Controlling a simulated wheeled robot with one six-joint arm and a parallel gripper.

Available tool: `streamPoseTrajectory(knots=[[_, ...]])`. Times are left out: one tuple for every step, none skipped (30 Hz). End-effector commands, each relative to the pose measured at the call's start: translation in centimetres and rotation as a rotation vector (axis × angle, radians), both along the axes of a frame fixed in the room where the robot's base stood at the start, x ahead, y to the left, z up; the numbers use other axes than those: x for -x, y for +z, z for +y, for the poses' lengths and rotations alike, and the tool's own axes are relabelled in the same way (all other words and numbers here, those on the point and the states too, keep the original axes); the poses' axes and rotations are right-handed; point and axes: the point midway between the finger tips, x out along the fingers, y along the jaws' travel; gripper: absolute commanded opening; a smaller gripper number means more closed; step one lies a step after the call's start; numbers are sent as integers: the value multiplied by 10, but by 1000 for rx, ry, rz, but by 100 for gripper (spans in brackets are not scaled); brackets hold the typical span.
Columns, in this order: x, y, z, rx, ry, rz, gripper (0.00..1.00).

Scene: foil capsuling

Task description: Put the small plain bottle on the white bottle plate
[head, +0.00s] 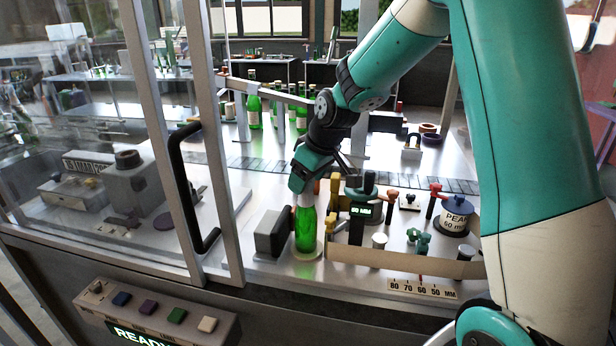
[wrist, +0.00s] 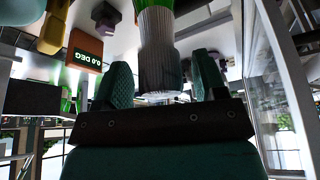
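A small plain green bottle (head: 306,230) stands upright below my gripper in the head view. A pale grey-white sleeve covers its neck. Its base is on a round white plate (head: 318,248), whose rim shows around it. In the wrist view the sleeved neck (wrist: 160,50) lies between the two green-padded fingers of my gripper (wrist: 163,82). A gap shows between the neck and the right finger, and a narrower one at the left, so the gripper looks open around the neck. In the head view the fingertips are mostly hidden by the wrist.
A tan curved strip (head: 400,262) lies along the front right. Several labelled green bottles (head: 254,105) stand behind. A glass door with a black handle (head: 190,190) is at left.

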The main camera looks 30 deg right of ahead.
Motion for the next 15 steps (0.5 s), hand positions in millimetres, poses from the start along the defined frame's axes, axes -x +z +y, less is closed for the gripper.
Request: streamPoseTrajectory(knots=[[0,1,0,0,0,0,65],[0,2,0,0,0,0,65],[0,4,0,0,0,-1,65],[0,5,0,0,0,-2,65],[1,8,-1,1,-1,-3,65],[3,13,-2,0,-1,-4,65],[4,17,-3,1,0,-6,65],[7,22,-3,1,0,-7,65],[10,30,-5,1,-1,-7,65],[12,36,-6,1,-1,-8,65],[14,43,-7,1,-1,-8,65],[18,51,-8,1,-2,-7,65],[20,57,-9,1,-1,-7,65],[23,63,-10,1,-2,-7,65],[26,71,-11,0,-1,-7,65]])
